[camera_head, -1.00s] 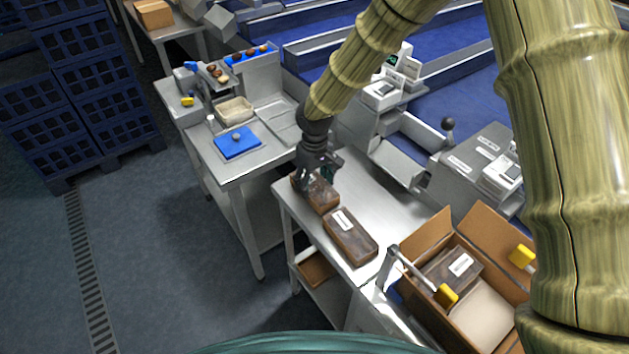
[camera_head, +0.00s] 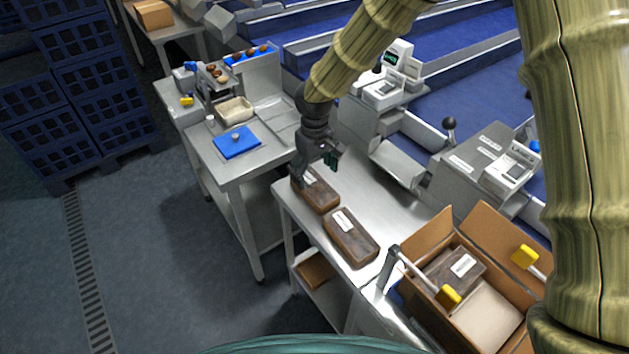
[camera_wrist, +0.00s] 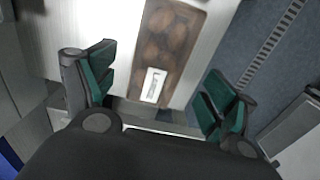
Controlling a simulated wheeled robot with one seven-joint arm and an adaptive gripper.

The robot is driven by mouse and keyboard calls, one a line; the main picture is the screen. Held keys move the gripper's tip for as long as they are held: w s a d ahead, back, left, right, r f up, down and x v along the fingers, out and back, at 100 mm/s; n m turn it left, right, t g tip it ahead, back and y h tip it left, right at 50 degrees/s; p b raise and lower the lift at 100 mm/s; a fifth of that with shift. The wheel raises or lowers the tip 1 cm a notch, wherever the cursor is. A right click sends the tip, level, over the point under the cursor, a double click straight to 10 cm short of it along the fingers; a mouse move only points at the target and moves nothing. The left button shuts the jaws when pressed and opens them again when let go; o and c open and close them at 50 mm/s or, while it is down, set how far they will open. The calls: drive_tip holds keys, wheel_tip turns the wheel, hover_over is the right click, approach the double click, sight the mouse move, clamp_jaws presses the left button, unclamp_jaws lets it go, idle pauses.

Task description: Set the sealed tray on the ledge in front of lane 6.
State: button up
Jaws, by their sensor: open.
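A sealed tray (camera_head: 315,191) of brown dates with a white label lies on the steel ledge (camera_head: 385,205). A second sealed tray (camera_head: 351,237) lies on the same ledge, nearer the open box. My gripper (camera_head: 318,168) is just above the first tray, towards its far end. In the wrist view my gripper (camera_wrist: 160,95) is open, its green-padded fingers spread wide. A labelled tray (camera_wrist: 168,45) shows beyond and between the fingers, apart from both of them.
An open cardboard box (camera_head: 487,318) with another labelled tray (camera_head: 455,270) inside stands at the lower right. A steel table (camera_head: 240,165) with a blue mat (camera_head: 237,142) is to the left. Blue crates (camera_head: 85,75) stand far left. The ledge right of the trays is clear.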

sight(314, 184)
wheel_tip(314, 184, up, 8)
drive_tip(key=b, duration=0.1)
idle(0.4)
